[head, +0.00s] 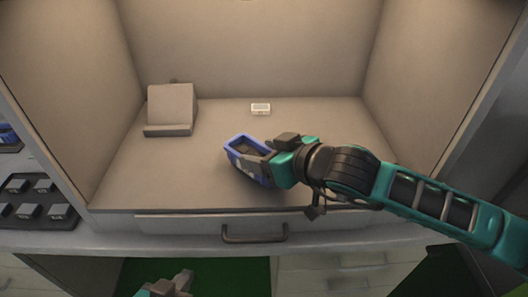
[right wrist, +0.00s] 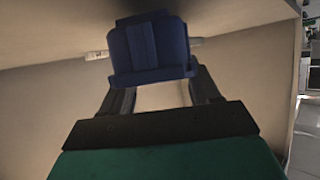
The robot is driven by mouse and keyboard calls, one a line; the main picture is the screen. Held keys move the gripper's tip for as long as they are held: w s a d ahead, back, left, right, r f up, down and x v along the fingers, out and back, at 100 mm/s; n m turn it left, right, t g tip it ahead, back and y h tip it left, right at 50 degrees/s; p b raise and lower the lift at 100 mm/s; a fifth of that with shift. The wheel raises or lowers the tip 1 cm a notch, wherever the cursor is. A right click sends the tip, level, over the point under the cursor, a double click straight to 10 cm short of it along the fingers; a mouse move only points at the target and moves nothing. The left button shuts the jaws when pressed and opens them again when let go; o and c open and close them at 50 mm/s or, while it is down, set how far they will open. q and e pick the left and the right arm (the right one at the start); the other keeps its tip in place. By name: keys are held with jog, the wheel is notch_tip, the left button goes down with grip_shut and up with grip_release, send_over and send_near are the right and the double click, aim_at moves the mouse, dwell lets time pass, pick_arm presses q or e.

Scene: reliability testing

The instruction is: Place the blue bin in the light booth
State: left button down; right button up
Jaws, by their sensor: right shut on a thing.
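The blue bin (head: 234,146) is inside the light booth (head: 330,180), over the front middle of its floor. My right gripper (head: 262,166) reaches in from the right and is shut on the bin's near right side. In the right wrist view the blue bin (right wrist: 148,50) sits between the fingers of the right gripper (right wrist: 160,80). I cannot tell whether the bin touches the booth floor. My left gripper (head: 168,287) is low at the bottom edge of the head view, outside the booth, only partly visible and apart from the bin.
A grey angled stand (head: 172,108) is at the booth's back left. A small white box (head: 261,109) lies at the back middle. A drawer handle (head: 254,234) juts out below the booth's front edge. A dark tray (head: 40,196) of small parts stands outside, left.

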jog(key=shift+f, duration=0.1)
jog(key=shift+f+b, duration=0.35)
jog(key=shift+b, duration=0.2)
jog(key=shift+f, duration=0.1)
jog(key=o, duration=1.3)
jog(key=shift+c, duration=0.2)
